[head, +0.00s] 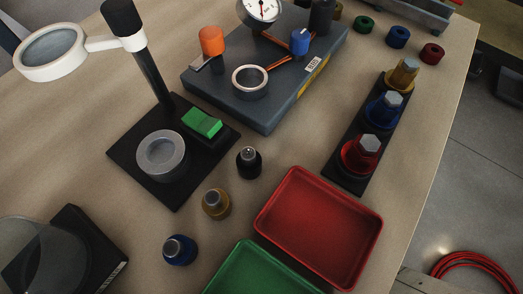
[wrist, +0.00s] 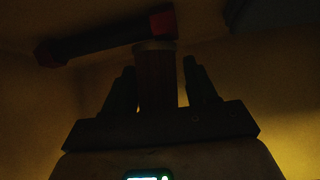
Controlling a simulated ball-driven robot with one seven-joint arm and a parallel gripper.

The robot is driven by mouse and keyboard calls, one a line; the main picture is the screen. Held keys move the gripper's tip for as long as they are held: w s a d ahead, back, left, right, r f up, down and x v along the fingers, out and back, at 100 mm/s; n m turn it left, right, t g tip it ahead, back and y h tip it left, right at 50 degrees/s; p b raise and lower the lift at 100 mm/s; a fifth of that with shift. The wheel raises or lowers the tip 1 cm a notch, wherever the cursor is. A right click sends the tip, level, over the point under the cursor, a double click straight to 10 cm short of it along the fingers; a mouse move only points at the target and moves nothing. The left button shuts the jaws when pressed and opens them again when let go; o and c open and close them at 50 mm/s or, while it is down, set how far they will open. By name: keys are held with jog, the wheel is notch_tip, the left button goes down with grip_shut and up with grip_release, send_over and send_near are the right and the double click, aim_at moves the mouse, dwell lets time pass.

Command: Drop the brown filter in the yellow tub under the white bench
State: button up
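The wrist view is very dark. My gripper (wrist: 160,75) has one dark finger on each side of a brown upright cylinder, which looks like the brown filter (wrist: 156,80). The fingers appear closed on its sides, and a pale rim shows at its far end. Dim yellow surfaces (wrist: 265,85) surround the gripper; they may be the yellow tub's walls, but its rim is not clear. A dark bar with red ends (wrist: 105,36) lies just beyond the filter, toward the upper left. The head view shows neither filter, tub, white bench nor gripper.
A dark blue shape (wrist: 275,12) is at the wrist view's top right. In the head view, a tan tabletop (head: 120,150) holds a red tray (head: 320,225), a green tray (head: 262,272), a magnifier stand and a gauge block. A red hose coil (head: 475,270) lies on the floor.

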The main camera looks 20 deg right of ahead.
jog(key=shift+o, duration=1.4)
jog(key=shift+r, duration=0.1)
jog(key=shift+r+p, duration=0.25)
jog(key=shift+p, duration=0.1)
jog(key=p+v, duration=0.3)
jog(key=v, duration=0.4)
jog(key=shift+s+p, duration=0.2)
jog(key=shift+p, duration=0.2)
jog(key=shift+d+r, duration=0.15)
jog(key=shift+r, duration=0.05)
